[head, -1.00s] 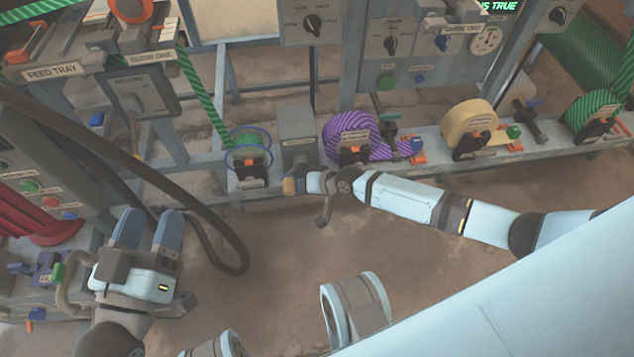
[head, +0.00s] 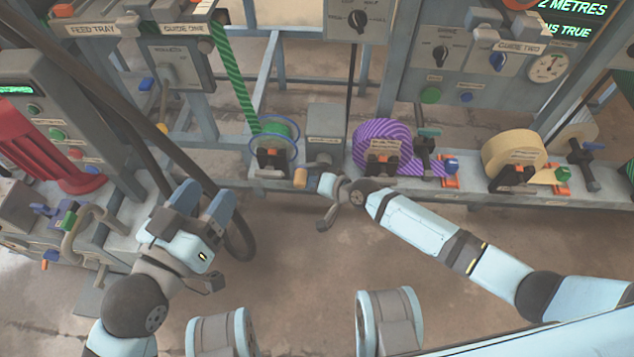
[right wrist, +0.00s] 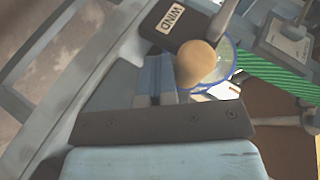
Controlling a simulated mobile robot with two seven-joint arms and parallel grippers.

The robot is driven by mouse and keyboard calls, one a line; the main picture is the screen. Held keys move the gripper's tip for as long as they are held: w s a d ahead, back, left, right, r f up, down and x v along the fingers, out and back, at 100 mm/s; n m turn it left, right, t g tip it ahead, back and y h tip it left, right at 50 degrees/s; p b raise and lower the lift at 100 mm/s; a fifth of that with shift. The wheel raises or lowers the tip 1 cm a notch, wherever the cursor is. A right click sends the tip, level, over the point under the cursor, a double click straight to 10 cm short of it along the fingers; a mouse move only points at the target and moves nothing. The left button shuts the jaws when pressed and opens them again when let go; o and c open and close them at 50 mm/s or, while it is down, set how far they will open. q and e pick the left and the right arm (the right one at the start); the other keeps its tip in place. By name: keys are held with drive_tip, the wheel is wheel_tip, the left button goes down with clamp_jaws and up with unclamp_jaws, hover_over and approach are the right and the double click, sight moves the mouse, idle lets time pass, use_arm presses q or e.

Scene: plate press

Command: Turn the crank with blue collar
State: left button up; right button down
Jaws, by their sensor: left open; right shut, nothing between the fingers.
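A crank with a tan knob (head: 300,177) sits at the front of the grey box (head: 327,120) beside the green spool with clear, blue-rimmed flanges (head: 274,138). I cannot make out a blue collar on it. My right gripper (head: 322,182) is shut and empty, just right of the knob. In the right wrist view its closed fingertips (right wrist: 155,70) are close beside the knob (right wrist: 197,62); I cannot tell whether they touch. The box there reads WIND (right wrist: 176,18). My left gripper (head: 203,204) is open and empty, over the floor at the left.
A purple striped roll (head: 375,145) and a cream roll (head: 510,155) stand on the rail to the right. A black hose (head: 150,140) runs behind my left gripper. A console with red parts (head: 40,150) stands at the left.

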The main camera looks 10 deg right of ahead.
use_arm(q)
drive_tip(key=shift+r, duration=0.4)
use_arm(e)
drive_tip(key=shift+a+r, duration=0.2)
drive_tip(key=shift+a, duration=0.05)
use_arm(q)
drive_tip(key=shift+r+t, duration=0.1)
drive_tip(key=shift+t, duration=0.2)
